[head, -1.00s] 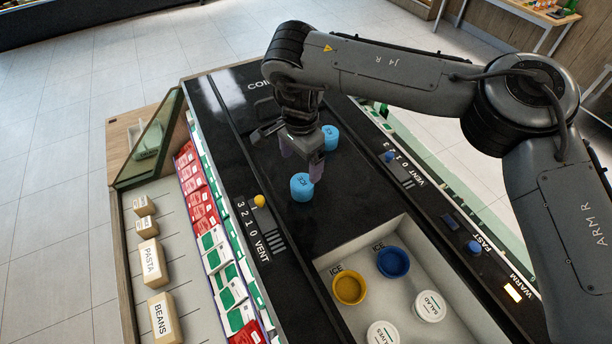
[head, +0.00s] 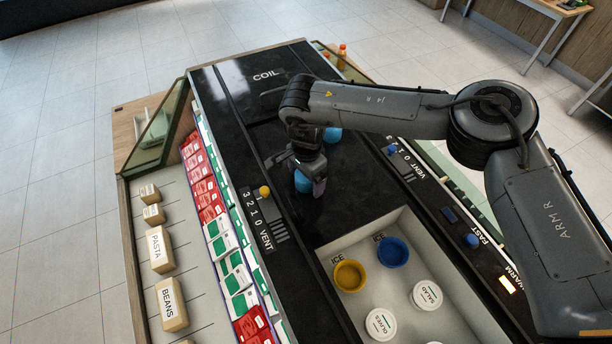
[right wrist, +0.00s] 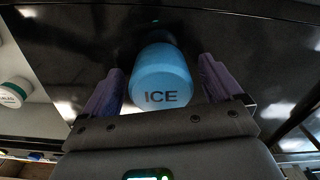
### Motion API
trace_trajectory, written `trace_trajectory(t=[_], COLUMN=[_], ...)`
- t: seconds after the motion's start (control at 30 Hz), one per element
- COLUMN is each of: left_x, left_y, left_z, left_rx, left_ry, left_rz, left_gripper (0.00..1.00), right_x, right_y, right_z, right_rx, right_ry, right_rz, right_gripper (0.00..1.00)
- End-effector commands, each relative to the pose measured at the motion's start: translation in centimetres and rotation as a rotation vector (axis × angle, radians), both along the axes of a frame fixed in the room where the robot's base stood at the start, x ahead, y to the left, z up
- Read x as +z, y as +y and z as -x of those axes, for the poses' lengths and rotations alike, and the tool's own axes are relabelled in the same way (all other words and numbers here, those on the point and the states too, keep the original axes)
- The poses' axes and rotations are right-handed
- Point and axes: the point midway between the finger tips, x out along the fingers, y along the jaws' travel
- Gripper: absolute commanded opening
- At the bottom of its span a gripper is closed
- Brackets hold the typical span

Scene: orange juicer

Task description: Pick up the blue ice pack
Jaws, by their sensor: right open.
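A blue ice pack (head: 303,184), a short cylinder, stands on the black counter top and is partly hidden by my right gripper (head: 302,174). In the right wrist view the blue ice pack (right wrist: 162,75) shows the word ICE and sits between the two open purple fingers (right wrist: 217,78). I cannot tell whether the fingers touch it. A second blue pack (head: 332,134) stands farther back, partly hidden by my right arm. My left gripper is not in view.
Vent sliders (head: 265,192) flank the counter on both sides. Red and green packets (head: 205,190) line the left. The counter between packs and bin is clear.

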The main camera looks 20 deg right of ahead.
Motion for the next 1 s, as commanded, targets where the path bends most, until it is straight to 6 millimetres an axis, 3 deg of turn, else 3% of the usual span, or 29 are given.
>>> trace_trajectory(t=[0.27, 0.67, 1.0], left_x=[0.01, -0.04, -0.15], left_y=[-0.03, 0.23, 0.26], left_z=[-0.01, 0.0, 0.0], left_rx=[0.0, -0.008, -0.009], left_ry=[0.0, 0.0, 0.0], left_rz=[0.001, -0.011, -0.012], left_gripper=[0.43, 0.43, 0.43], right_x=[-0.15, -0.14, 0.1], right_y=[0.02, 0.02, 0.03], right_z=[-0.02, 0.0, -0.03], right_rx=[0.0, 0.001, 0.001], right_ry=[-0.001, 0.0, -0.001], right_rz=[0.0, 0.001, 0.001], right_gripper=[0.9, 0.28, 0.28])
